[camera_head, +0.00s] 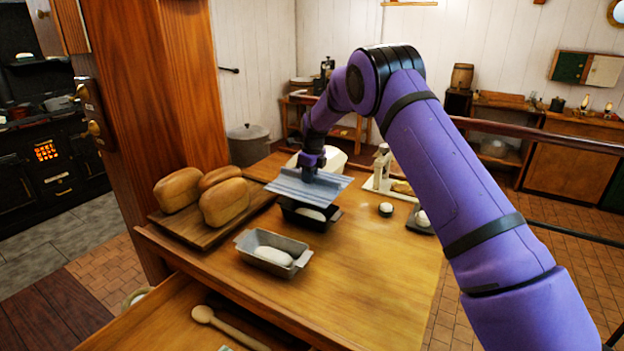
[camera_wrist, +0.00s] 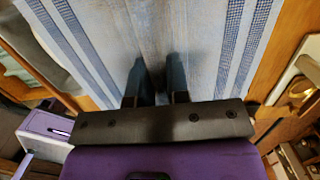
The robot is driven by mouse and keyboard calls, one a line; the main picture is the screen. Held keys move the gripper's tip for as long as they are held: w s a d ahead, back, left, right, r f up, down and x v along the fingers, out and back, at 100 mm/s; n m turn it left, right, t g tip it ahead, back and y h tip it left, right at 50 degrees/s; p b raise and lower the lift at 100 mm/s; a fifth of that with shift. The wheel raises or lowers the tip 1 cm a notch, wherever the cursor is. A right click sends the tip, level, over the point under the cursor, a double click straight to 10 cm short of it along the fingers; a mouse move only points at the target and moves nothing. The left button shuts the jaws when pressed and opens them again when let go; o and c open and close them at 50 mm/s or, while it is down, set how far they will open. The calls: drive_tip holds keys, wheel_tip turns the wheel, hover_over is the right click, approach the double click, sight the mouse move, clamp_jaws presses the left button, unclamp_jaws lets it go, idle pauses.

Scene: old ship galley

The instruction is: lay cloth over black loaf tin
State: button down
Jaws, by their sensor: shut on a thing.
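A light blue-grey cloth with darker stripes (camera_head: 285,186) hangs from my gripper (camera_head: 309,176), spread out nearly flat. The black loaf tin (camera_head: 318,224) stands on the table just below it, with pale dough (camera_head: 312,214) showing inside. The cloth hides the tin's back part; I cannot tell whether the two touch. In the wrist view the striped cloth (camera_wrist: 215,45) fills most of the picture, and my gripper's fingers (camera_wrist: 158,88) are shut on it. The tin is hidden there.
A grey loaf tin (camera_head: 300,259) with dough stands in front on the table (camera_head: 375,285). Several loaves (camera_head: 224,203) lie on a board at left. A white container (camera_head: 331,160) is behind; a scale (camera_head: 380,169) stands at right. An open drawer holds a wooden spoon (camera_head: 225,326).

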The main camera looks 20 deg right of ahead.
drive_tip(key=shift+f, duration=3.65)
drive_tip(key=shift+f, duration=0.55)
drive_tip(key=c, duration=1)
unclamp_jaws()
drive_tip(key=shift+r, duration=4)
